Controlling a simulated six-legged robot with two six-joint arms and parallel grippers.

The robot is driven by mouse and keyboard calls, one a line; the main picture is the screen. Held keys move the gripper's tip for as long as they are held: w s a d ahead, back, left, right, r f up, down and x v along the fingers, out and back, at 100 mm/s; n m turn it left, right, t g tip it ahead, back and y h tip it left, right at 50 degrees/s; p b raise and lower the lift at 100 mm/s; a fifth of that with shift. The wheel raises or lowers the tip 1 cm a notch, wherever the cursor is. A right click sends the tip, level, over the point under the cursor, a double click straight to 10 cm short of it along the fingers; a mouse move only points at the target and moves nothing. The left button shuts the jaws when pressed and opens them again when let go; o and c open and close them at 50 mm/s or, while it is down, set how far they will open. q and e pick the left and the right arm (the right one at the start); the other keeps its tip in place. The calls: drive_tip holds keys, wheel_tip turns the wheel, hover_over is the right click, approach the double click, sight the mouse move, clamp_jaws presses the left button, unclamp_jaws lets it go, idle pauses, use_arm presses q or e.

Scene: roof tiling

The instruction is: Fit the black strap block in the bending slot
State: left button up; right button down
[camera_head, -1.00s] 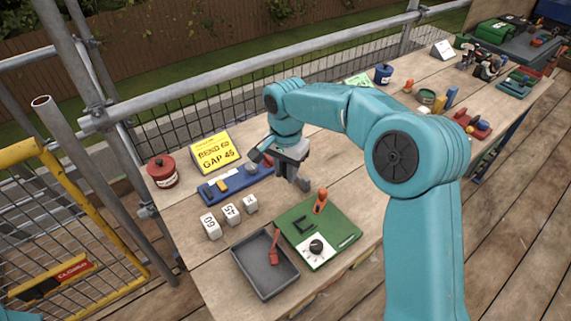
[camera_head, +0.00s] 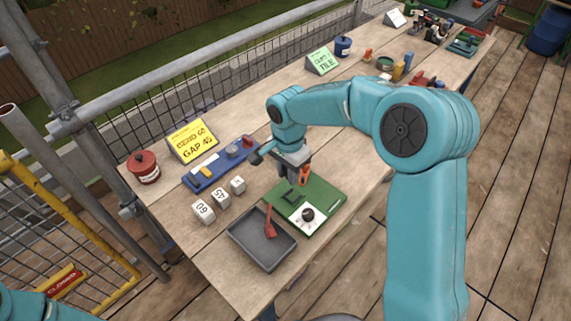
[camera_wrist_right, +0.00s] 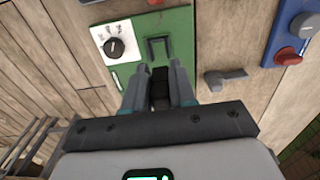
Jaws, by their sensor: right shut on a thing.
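My right gripper (camera_head: 296,188) is over the green board (camera_head: 328,199), close to the dark bracket-shaped slot (camera_head: 291,198). In the right wrist view, its fingers (camera_wrist_right: 159,96) are shut on the black strap block (camera_wrist_right: 160,76). The block's tip is close to the open side of the slot (camera_wrist_right: 158,48). I cannot tell whether they touch. The board also carries a white dial plate with a black knob (camera_head: 307,214) and an orange-handled lever (camera_head: 304,174), partly behind the gripper. My left gripper is out of view.
A grey tray (camera_head: 246,250) with a red tool stands beside the board. Several white numbered cubes (camera_head: 203,211) and a blue rack (camera_head: 199,185) lie left of it. A yellow sign (camera_head: 191,141) reads BEND 60, GAP 45. A red pot (camera_head: 143,166) stands at far left.

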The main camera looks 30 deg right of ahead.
sight(290, 199)
drive_tip(key=shift+s+d, duration=0.15)
drive_tip(key=shift+d, duration=0.15)
drive_tip(key=shift+d+f, duration=0.1)
drive_tip(key=shift+f, duration=0.2)
drive_tip(key=shift+f+b, duration=0.6)
drive_tip(key=shift+f, duration=0.2)
wheel_tip(290, 199, down, 2)
drive_tip(key=shift+f+b, duration=0.15)
drive_tip(key=shift+b, duration=0.5)
drive_tip(key=shift+f+b, duration=0.5)
drive_tip(key=shift+f, duration=0.2)
drive_tip(key=shift+f+b, duration=0.9)
drive_tip(key=shift+f, duration=0.15)
drive_tip(key=shift+r, duration=0.1)
drive_tip(key=shift+f+b, duration=0.4)
drive_tip(key=shift+b, duration=0.2)
